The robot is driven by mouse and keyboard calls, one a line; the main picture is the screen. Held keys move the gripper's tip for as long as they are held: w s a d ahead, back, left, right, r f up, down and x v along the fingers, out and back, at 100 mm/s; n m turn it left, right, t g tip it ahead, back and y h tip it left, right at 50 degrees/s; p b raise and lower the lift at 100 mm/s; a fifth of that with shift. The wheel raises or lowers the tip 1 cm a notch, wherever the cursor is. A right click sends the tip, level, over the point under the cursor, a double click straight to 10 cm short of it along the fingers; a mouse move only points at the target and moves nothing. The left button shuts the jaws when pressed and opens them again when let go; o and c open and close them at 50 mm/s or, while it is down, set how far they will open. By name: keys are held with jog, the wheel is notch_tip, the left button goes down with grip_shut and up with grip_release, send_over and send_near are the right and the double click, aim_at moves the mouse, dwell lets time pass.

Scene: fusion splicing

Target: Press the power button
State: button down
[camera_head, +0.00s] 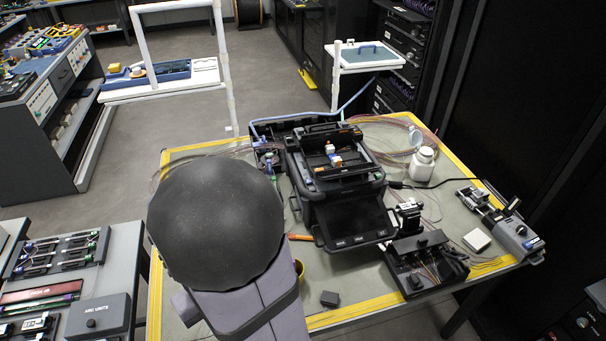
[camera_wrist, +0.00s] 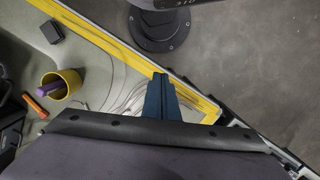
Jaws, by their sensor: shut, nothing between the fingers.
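The fusion splicer is the dark machine (camera_head: 338,186) in the middle of the table in the head view. Its tilted screen panel (camera_head: 353,219) faces the front edge, with small markings along its lower rim. I cannot make out which one is the power button. In the wrist view, my gripper (camera_wrist: 160,77) is shut and empty, its dark blue fingers over the table's yellow edge strip. The splicer is not clearly in that view; only dark parts show at the left edge. In the head view my gripper is hidden behind my arm.
A small dark block (camera_head: 329,299) lies near the front edge. A black fibre unit (camera_head: 425,265) and white bottle (camera_head: 421,164) sit right of the splicer.

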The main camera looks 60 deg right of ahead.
jog(key=w+d+r+m+h+p, duration=0.1)
jog(key=w+d+r+m, duration=0.15)
jog(key=d, duration=0.85)
jog(key=w+d+r+m+t+p, duration=0.1)
jog(key=w+d+m, duration=0.15)
jog(key=d, duration=0.95)
jog(key=w+d+r+m+h, duration=0.15)
jog(key=d+m, duration=0.25)
jog(key=d, duration=0.7)
jog(key=w+d+r+m+h, duration=0.1)
jog(key=w+d+r+m, duration=0.3)
jog(key=d+r, duration=0.5)
jog(key=s+a+r+m+g, duration=0.1)
jog(key=s+r+m, duration=0.3)
jog(key=m, duration=0.6)
jog(key=shift+s+a+r+g, duration=0.4)
jog(key=shift+a+r, duration=0.1)
jog(key=shift+a, duration=0.2)
jog(key=shift+y, duration=0.25)
jog(key=shift+f, duration=0.1)
